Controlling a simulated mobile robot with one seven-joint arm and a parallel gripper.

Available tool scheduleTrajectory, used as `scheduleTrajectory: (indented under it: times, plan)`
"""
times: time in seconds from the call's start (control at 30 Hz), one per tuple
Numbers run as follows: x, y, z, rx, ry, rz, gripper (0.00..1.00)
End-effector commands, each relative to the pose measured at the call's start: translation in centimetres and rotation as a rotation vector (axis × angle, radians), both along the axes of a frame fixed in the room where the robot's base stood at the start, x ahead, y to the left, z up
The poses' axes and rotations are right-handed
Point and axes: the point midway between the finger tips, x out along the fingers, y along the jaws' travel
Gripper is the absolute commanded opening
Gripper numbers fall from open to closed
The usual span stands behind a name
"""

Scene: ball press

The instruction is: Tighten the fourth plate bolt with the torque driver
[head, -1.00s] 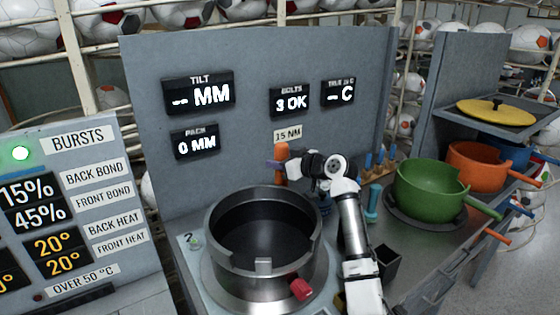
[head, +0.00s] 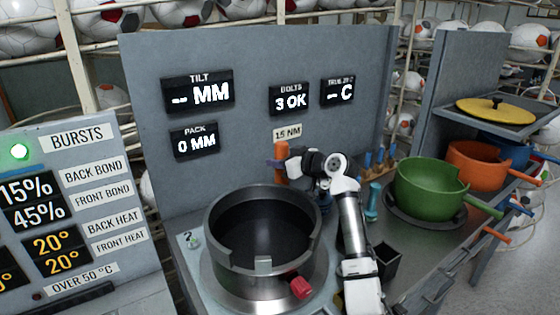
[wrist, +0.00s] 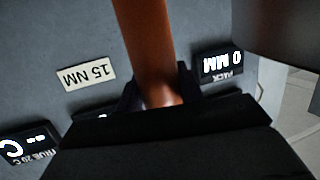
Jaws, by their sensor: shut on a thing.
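My gripper (head: 287,164) is shut on an orange-handled tool, which I take to be the torque driver (head: 281,150). The tool stands about upright behind the steel pot-shaped press (head: 225,258), below the 15 NM label. In the wrist view the orange handle (wrist: 146,45) rises from between the dark fingers (wrist: 158,92). The driver's lower end is hidden behind the press rim, and no plate bolt can be made out. The bolts display (head: 290,98) reads 3 OK.
A green pot (head: 425,190) and an orange pot (head: 478,163) stand at the right. A tool rack (head: 378,160), a teal-handled tool (head: 372,203) and a dark open box (head: 386,262) are near my arm. The grey panel (head: 240,60) rises close behind.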

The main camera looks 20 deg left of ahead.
Motion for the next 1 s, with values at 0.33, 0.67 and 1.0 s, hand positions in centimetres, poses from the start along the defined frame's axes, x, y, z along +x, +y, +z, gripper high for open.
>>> scheduleTrajectory:
  times: [0.33, 0.67, 1.0]
  plan:
    - [0.0, -0.01, 0.17, 0.002, -0.003, 0.0, 0.09]
    - [-0.01, 0.0, -0.3, 0.002, -0.003, 0.001, 0.09]
    - [-0.01, -0.01, -0.77, 0.002, -0.003, 0.001, 0.09]
